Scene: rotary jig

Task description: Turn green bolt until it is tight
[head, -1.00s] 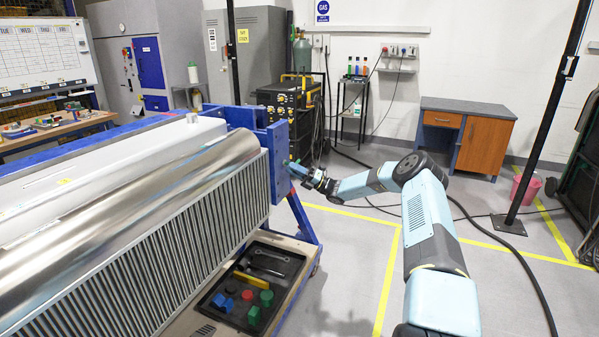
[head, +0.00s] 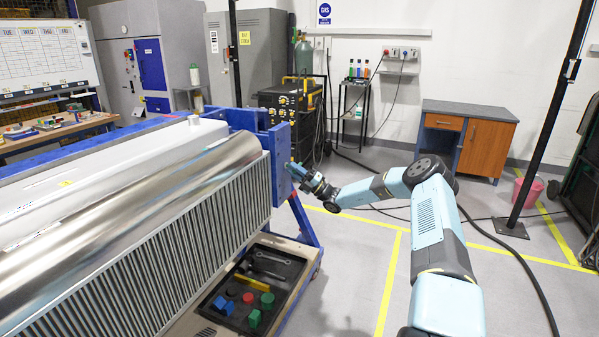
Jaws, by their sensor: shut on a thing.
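My gripper (head: 294,169) is at the right end of the large cylinder jig, against the blue end frame (head: 279,150). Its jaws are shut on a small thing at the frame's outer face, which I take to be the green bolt. The bolt is hidden by the fingers and too small to make out. The gripper slants up to the left, with my wrist lower and to its right. The silver cylinder (head: 150,190) lies along the jig, left of the frame.
A black tray (head: 293,262) below the jig holds spanners, a yellow bar and several coloured pieces, including a green block (head: 254,318). A welding machine (head: 292,110) stands behind. The floor right of my arm is mostly clear, with a pink bucket (head: 528,190) farther off.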

